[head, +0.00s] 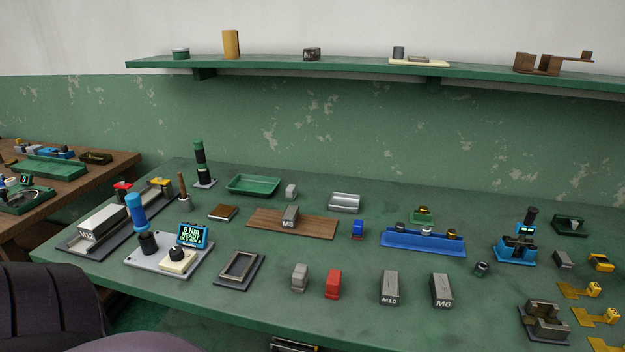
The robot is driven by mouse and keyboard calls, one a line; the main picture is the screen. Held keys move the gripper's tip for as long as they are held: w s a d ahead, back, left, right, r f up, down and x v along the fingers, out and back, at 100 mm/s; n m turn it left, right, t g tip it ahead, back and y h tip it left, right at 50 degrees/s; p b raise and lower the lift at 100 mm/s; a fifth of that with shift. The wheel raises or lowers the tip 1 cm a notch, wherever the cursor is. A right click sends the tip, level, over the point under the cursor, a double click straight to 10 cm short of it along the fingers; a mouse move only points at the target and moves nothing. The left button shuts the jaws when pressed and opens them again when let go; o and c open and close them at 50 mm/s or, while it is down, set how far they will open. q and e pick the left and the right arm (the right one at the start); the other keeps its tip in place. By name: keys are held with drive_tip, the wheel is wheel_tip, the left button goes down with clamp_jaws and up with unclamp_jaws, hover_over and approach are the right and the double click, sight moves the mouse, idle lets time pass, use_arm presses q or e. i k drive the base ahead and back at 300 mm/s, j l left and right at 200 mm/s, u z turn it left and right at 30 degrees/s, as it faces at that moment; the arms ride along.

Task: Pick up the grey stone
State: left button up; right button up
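No thing is clearly marked as the grey stone, and several grey pieces show in the head view. A plain grey block (299,278) stands near the front of the green table, left of a red block. A smaller pale grey block (291,191) stands farther back, right of a green tray. A flat grey piece (418,58) lies on a cream base on the wall shelf. I cannot tell which of these is the stone. Neither of my grippers is in view.
The green table (250,307) also holds a red block (333,284), grey blocks marked M10 (389,287) and M6 (441,290), a blue rack (424,243) and a wooden board (265,223). A dark chair-like shape (50,305) fills the lower left.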

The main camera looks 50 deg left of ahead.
sight(299, 276)
drive_tip(key=k+j, duration=0.1)
drive_tip(key=j, duration=0.3)
drive_tip(key=k+j, duration=0.15)
drive_tip(key=j, duration=0.3)
drive_tip(key=k+j, duration=0.1)
drive_tip(key=j, duration=0.3)
